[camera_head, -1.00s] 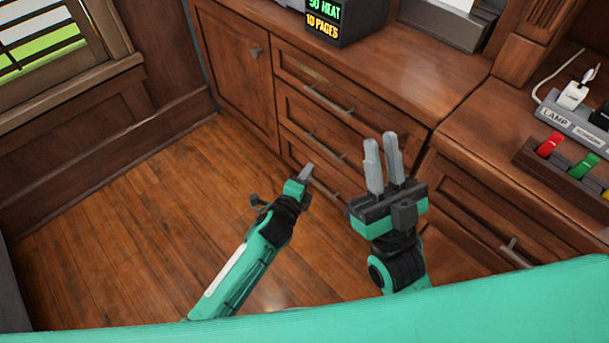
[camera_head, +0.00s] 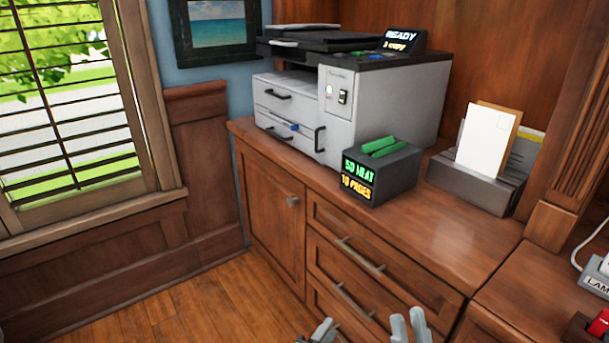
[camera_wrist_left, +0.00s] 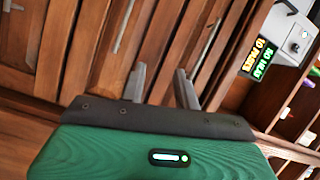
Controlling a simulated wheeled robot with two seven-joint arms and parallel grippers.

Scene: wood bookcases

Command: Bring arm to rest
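My left gripper (camera_head: 325,332) is at the bottom edge of the head view, in front of the cabinet drawers, with only its tips showing. In the left wrist view the same gripper (camera_wrist_left: 161,78) has two grey fingers apart with nothing between them. My right gripper (camera_head: 407,322) is just to the right of it at the bottom edge. Its two grey fingertips are a little apart and hold nothing. The rest of both arms is out of the head view.
A wooden cabinet (camera_head: 268,200) with a door and drawers stands ahead. On it are a printer (camera_head: 385,105), a dark box (camera_head: 385,178) with green rolls, and a letter holder (camera_head: 475,185). A window (camera_head: 65,110) is at left. Bare floor (camera_head: 170,310) lies at lower left.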

